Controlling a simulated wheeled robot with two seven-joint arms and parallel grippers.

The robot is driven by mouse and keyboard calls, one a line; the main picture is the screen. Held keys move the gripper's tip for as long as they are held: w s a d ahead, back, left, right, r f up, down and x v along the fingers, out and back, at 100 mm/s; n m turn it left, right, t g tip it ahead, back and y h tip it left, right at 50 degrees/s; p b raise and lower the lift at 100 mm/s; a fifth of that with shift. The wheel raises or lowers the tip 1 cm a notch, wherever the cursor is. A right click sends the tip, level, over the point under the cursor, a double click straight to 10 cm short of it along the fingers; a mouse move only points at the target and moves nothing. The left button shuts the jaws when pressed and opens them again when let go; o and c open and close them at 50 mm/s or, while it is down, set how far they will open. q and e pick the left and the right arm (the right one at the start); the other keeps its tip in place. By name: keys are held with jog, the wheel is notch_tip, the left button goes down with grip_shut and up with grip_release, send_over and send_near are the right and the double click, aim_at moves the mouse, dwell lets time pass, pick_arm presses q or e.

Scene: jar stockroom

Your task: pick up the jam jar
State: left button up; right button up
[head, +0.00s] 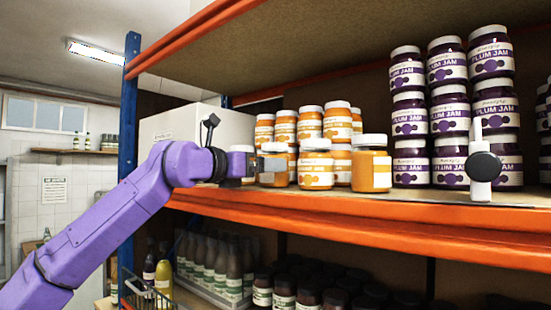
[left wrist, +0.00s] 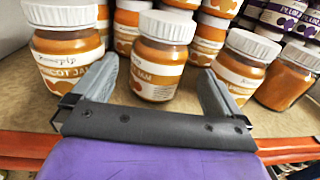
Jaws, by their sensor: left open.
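Orange apricot jam jars with white lids stand on the shelf. In the left wrist view, one jam jar (left wrist: 157,70) stands upright between the fingers of my left gripper (left wrist: 157,82), which is open. I see no grip on it. In the head view, the left gripper (head: 276,164) reaches in over the shelf's front edge and partly hides this jar, whose white lid (head: 274,147) shows above the fingers. A similar jar (left wrist: 70,55) stands just left of the left finger, and another (left wrist: 241,68) just right of the right finger. My right gripper is not in view.
A turned apricot jar (head: 371,170) stands further right. More apricot jars (head: 310,122) are stacked behind. Plum jam jars (head: 450,110) stand in tall stacks at right. A white post with a black disc (head: 483,166) stands at the orange shelf edge (head: 400,220). An upper shelf hangs above.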

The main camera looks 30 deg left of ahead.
pick_arm(q)
jog(key=w, duration=0.1)
jog(key=w+p, duration=0.1)
jog(key=w, duration=0.1)
jog(key=shift+w+d+r, duration=0.1)
jog(key=shift+w+d, duration=0.2)
jog(key=shift+w, duration=0.1)
jog(key=shift+s, duration=0.2)
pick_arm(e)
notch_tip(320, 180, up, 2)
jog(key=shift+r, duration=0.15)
pick_arm(q)
jog(key=c, duration=1.7)
jog(key=shift+w+a+r, duration=0.1)
jog(key=shift+w+r, duration=0.05)
jog(key=shift+r, duration=0.45)
jog(key=shift+s+d+r+b, duration=0.45)
jog(key=shift+s+d+r, duration=0.7)
jog(key=shift+s+r, duration=0.9)
jog(key=shift+s+d+r+b, duration=0.45)
jog(key=shift+s+d+r, duration=0.75)
jog(key=shift+s+r, duration=0.8)
jog(key=shift+s+d+r+b, duration=0.45)
jog(key=shift+s+d+r, duration=0.7)
jog(key=shift+s+r, duration=0.85)
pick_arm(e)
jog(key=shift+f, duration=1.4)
pick_arm(q)
jog(key=shift+s+f, duration=0.1)
jog(key=shift+f, duration=0.05)
